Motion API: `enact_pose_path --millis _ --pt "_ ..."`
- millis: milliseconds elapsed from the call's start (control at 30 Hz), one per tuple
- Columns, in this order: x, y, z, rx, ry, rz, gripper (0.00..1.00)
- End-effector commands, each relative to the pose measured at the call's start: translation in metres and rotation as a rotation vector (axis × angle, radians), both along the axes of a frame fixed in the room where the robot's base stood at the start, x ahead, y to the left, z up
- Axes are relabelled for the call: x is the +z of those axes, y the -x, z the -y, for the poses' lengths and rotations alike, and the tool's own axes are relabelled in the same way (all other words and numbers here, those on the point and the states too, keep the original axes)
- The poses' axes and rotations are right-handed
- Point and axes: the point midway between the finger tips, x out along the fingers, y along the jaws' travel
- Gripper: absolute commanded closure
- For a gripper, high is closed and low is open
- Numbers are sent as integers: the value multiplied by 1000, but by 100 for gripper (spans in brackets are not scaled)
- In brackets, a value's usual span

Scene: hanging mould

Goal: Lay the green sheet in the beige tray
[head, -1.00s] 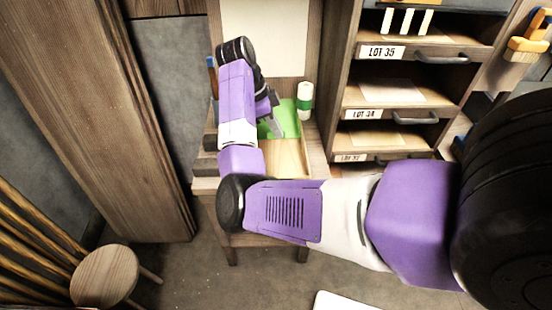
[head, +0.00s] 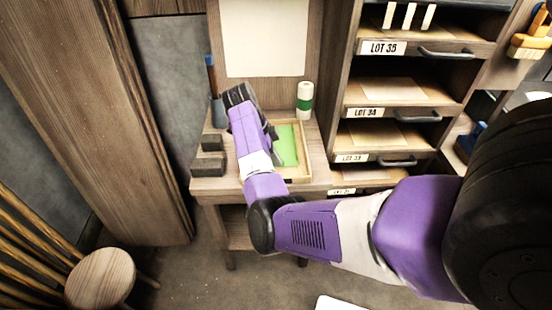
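The green sheet (head: 287,146) shows in the head view on the small wooden table, inside the outline of the beige tray (head: 305,160). The left part of the sheet and much of the tray are hidden behind my arm. My gripper (head: 268,133) is over the tray's left side, close to the sheet's left edge. Its fingers are mostly hidden by my wrist, so I cannot tell whether they are open or shut, or whether they touch the sheet.
A white and green roll (head: 305,100) stands behind the tray. Dark blocks (head: 209,150) and a blue-handled tool (head: 212,85) are at the table's left. A drawer cabinet (head: 400,110) stands close on the right. A stool (head: 100,278) is at lower left.

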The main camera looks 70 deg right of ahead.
Motion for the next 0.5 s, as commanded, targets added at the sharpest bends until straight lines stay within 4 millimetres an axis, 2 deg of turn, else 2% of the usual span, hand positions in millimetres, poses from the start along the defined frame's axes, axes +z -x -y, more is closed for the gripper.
enact_pose_path --millis 267,300,367,500 --pt "-4 0 0 0 0 0 100" --pt "-2 0 0 0 1 0 89" --pt "-2 0 0 0 1 0 77" --pt "-2 0 0 0 1 0 75"
